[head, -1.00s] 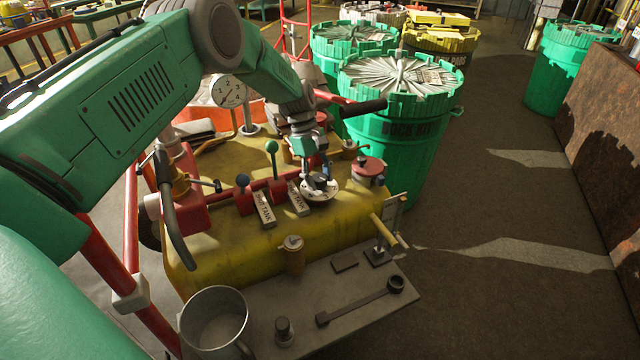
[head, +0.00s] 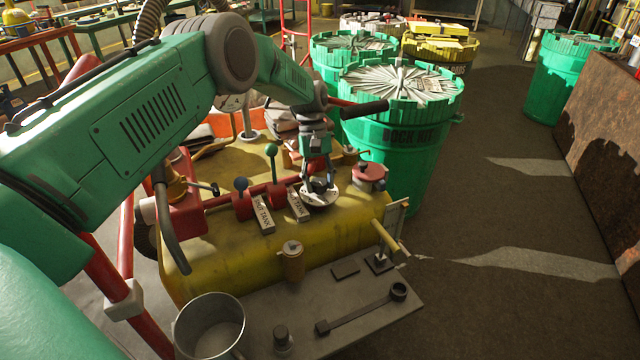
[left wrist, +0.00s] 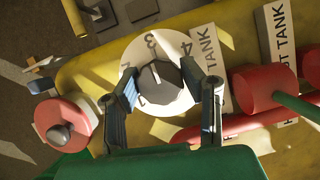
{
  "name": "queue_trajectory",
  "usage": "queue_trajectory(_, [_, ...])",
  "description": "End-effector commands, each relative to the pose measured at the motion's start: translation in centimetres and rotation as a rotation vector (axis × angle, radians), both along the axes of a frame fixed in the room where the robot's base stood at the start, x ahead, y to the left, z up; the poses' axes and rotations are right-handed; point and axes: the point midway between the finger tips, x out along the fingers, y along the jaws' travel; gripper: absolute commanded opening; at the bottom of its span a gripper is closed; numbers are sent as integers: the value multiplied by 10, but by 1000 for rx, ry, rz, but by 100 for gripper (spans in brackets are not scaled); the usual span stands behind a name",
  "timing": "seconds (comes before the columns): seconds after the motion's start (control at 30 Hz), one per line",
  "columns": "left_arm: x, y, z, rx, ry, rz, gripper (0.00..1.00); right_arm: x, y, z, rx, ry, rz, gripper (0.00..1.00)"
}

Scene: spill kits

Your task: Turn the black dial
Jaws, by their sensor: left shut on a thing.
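The black dial (left wrist: 160,82) sits on a round white numbered plate (left wrist: 150,48) on top of the yellow tank (head: 335,238). In the left wrist view the dial is a dark, faceted knob with a light mark on it. My left gripper (left wrist: 165,92) reaches down over the plate, one finger on each side of the dial, and is shut on it. In the head view my left gripper (head: 319,186) stands upright above the plate and its fingers mostly hide the dial. My right gripper does not show.
Left of the plate stand a green-knobbed lever (head: 271,150) and a blue-knobbed lever (head: 241,185), with tank labels beside them. A red cap (head: 369,172) stands close on the right. Green drums (head: 400,140) stand behind.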

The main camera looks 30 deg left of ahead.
Motion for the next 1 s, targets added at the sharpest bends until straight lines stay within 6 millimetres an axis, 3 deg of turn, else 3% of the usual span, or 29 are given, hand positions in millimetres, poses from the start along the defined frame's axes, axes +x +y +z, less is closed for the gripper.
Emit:
queue_trajectory(0.2, [4, 2, 3, 4, -14, 3, 7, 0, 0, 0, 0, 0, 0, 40])
queue_trajectory(0.23, [4, 2, 3, 4, -14, 4, 47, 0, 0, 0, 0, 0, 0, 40])
queue_trajectory(0.27, [4, 2, 3, 4, -14, 4, 56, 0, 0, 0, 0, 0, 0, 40])
queue_trajectory(0.67, [3, 2, 6, 1, -8, 3, 56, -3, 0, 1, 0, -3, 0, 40])
queue_trajectory(1.0, [21, 23, 64, 2, -10, 4, 56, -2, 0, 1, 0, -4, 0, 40])
